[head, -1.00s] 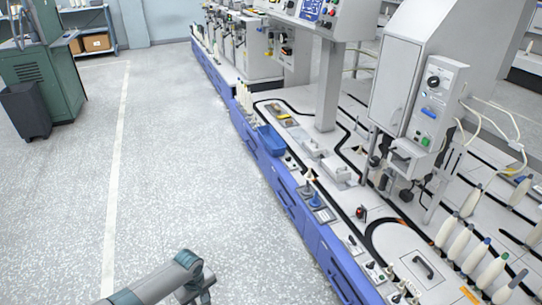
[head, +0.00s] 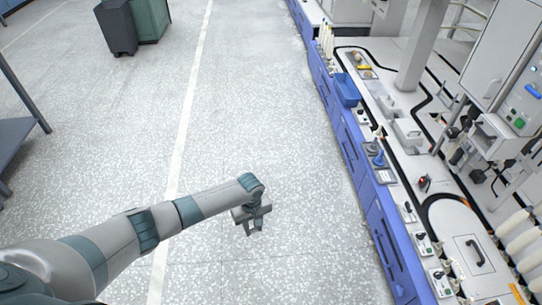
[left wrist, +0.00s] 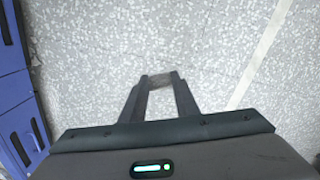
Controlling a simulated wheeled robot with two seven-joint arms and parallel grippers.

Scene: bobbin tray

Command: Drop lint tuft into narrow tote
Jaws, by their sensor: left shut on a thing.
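My left gripper (head: 252,226) hangs over the open floor, left of the machine line, at the end of my outstretched arm. In the left wrist view its two dark fingers (left wrist: 161,77) are shut on a small greyish thing, likely the lint tuft (left wrist: 162,82). It blends with the speckled floor, so its shape is hard to tell. A narrow blue tote (head: 346,91) sits at the machine's front edge, ahead and to the right of the gripper, well apart from it. My right gripper is out of view.
The machine (head: 470,255) with blue front panels runs along the right, carrying bobbins and small fittings. A dark bin (head: 117,30) stands beside a green cabinet at the upper left. A grey shelf (head: 14,135) is at the left edge. The speckled floor between is clear.

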